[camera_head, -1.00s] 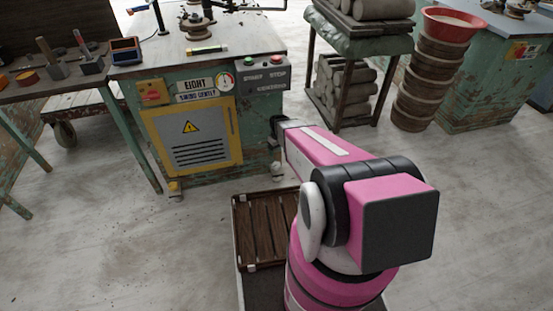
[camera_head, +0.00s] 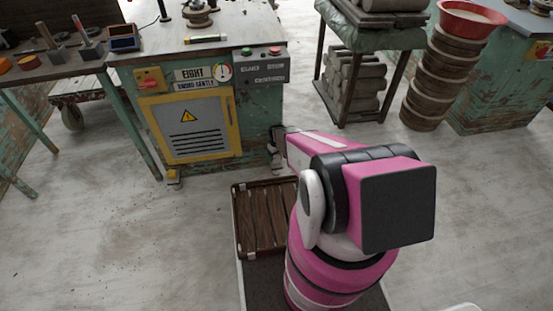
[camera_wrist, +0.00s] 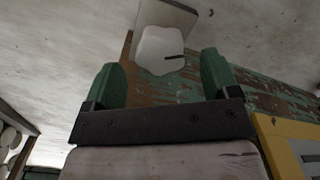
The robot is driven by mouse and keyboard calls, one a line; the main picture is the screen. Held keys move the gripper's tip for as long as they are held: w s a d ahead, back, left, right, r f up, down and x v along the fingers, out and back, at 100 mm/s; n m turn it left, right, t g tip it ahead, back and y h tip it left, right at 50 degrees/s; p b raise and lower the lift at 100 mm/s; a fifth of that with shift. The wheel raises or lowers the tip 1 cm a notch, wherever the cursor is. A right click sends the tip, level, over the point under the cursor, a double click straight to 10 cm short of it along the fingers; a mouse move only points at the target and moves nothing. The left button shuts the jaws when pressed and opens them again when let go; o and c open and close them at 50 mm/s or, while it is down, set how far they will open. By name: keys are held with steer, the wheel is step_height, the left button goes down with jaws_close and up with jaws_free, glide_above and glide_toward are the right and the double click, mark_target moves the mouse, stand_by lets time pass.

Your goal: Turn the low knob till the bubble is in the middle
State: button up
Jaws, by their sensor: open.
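The low knob (camera_wrist: 160,52) is a white, rounded piece with a dark line on it, low by the cabinet's peeling green side. In the wrist view it lies just ahead of and between my gripper's green fingertips (camera_wrist: 162,68). The fingers are apart; I cannot tell whether either touches it. In the head view my arm mostly hides my gripper, which is by the cabinet's lower right corner. A yellowish level (camera_head: 206,39) lies on the tabletop; its bubble is too small to make out.
The green cabinet (camera_head: 258,125) has a yellow-framed vented door (camera_head: 190,128). A brown slatted platform (camera_head: 262,215) lies on the floor before it. A shelf rack (camera_head: 345,95) and stacked pots (camera_head: 437,85) stand to the right.

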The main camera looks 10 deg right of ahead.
mark_target(277, 158)
steer(key=shift+f, duration=1.55)
steer(key=c, duration=0.9)
steer(key=shift+n, duration=0.3)
steer(key=n, duration=0.4)
steer(key=shift+d, duration=0.1)
steer(key=shift+w+n, duration=0.15)
steer(key=shift+n, duration=2.35)
